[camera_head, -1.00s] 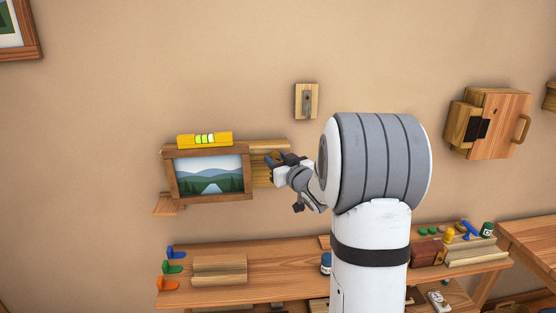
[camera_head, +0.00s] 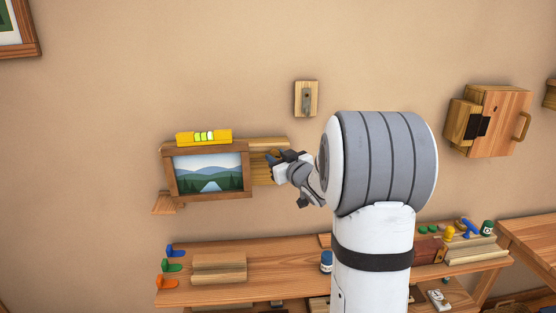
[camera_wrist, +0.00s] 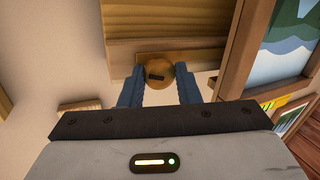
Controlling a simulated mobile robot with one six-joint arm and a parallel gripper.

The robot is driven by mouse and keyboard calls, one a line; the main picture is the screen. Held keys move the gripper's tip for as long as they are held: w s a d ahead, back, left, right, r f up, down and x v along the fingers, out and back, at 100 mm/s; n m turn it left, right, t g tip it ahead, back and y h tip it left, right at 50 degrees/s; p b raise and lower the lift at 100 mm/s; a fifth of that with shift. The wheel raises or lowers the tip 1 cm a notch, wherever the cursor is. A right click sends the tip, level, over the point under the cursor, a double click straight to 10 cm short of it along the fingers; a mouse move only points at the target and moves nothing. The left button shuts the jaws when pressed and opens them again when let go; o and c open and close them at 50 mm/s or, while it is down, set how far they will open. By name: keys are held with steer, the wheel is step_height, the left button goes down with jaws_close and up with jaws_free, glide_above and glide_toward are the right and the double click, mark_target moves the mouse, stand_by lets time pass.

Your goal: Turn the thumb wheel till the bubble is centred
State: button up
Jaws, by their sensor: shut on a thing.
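The yellow spirit level (camera_head: 183,139) lies along the top edge of the wood-framed landscape picture (camera_head: 247,172) on the wall. Its green vial (camera_head: 204,136) shows pale and dark bands, too small to tell where the bubble sits. My gripper (camera_head: 271,159) is at the picture's right side, in front of a wooden wall board. In the wrist view, the round brass thumb wheel (camera_wrist: 157,70), with a dark slot, sits between the two blue fingers of my gripper (camera_wrist: 159,90), which are shut on it. The picture frame (camera_wrist: 240,45) stands close to the right finger.
A wooden shelf (camera_head: 285,262) runs below, with coloured hooks, a wooden block (camera_head: 219,267) and a blue jar (camera_head: 326,262). A switch-like plate (camera_head: 306,99) is above right, and a wooden cabinet (camera_head: 500,125) is far right. Bare wall lies above the picture.

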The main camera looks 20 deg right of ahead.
steer(key=n+g, duration=0.1)
steer(key=n, duration=0.1)
steer(key=n+h+b, duration=0.1)
steer(key=n, duration=0.1)
steer(key=shift+a+g, duration=0.1)
steer(key=shift+g, duration=0.3)
steer(key=n+g+h+b, duration=0.1)
steer(key=n, duration=0.2)
steer(key=shift+a+n+h, duration=0.1)
steer(key=shift+n+h, duration=0.2)
steer(key=shift+n, duration=0.1)
steer(key=n+g+h+b, duration=0.1)
steer(key=n+h+b, duration=0.1)
steer(key=n+b, duration=0.1)
steer(key=shift+a, duration=0.1)
steer(key=shift+n+g+h+b, duration=0.4)
steer(key=shift+n+h+b, duration=0.4)
steer(key=shift+n+b, duration=0.85)
steer(key=shift+w+m, duration=0.1)
steer(key=shift+m, duration=0.15)
steer(key=o, duration=0.7)
steer(key=shift+c, duration=0.2)
steer(key=shift+r, duration=0.1)
steer(key=shift+r, duration=0.15)
